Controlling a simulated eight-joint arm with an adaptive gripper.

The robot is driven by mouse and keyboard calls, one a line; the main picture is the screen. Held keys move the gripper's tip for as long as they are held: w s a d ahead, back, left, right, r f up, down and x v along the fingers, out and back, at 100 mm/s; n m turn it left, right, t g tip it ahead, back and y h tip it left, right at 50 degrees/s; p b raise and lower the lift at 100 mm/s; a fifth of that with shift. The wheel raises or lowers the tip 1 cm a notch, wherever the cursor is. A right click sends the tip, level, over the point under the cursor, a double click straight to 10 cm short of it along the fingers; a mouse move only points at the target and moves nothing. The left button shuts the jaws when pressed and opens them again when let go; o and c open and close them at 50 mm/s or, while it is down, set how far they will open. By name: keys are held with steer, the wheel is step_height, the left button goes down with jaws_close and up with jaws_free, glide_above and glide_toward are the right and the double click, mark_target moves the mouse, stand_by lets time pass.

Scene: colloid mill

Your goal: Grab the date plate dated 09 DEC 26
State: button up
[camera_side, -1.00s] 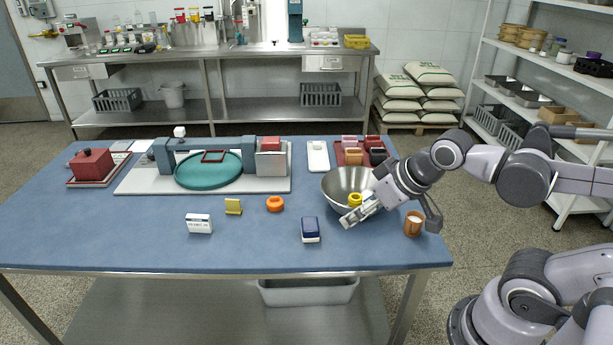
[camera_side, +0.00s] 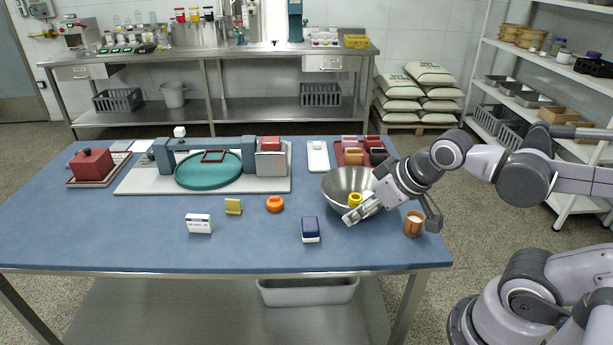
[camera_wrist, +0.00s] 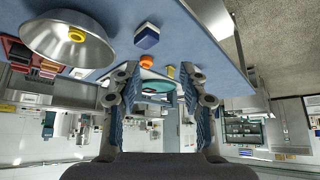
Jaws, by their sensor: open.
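A small white block with dark lettering (camera_side: 199,223) stands near the front left of the blue table; it looks like a date plate, but its text is too small to read surely. My gripper (camera_side: 360,211) is open and empty, over the table at the front edge of the steel bowl, well to the right of the white block. In the wrist view my gripper (camera_wrist: 160,78) shows two spread fingers with nothing between them close by. I cannot make out the white block clearly in the wrist view.
Between them stand a dark blue and white block (camera_side: 311,229), an orange ring (camera_side: 275,204) and a yellow stand (camera_side: 233,207). The steel bowl (camera_side: 338,192) and an orange-brown cup (camera_side: 413,224) are close to my gripper. The front left is clear.

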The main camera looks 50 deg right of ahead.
steer(key=w+a+r+n, duration=0.2)
steer(key=w+r, duration=0.3)
steer(key=w, duration=0.4)
steer(key=n+g+y, duration=0.3)
steer(key=n+g, duration=0.1)
steer(key=n, duration=0.2)
glide_above(199, 216)
steer(key=s+d, duration=0.2)
steer(key=s, duration=0.1)
step_height(199, 216, down, 13)
steer(key=x, duration=0.5)
steer(key=shift+s, duration=0.1)
steer(key=shift+w+x, duration=0.25)
steer(key=shift+x, duration=1.1)
steer(key=shift+w+x, duration=0.25)
steer(key=shift+x, duration=1.05)
steer(key=shift+r, duration=0.15)
jaws_close()
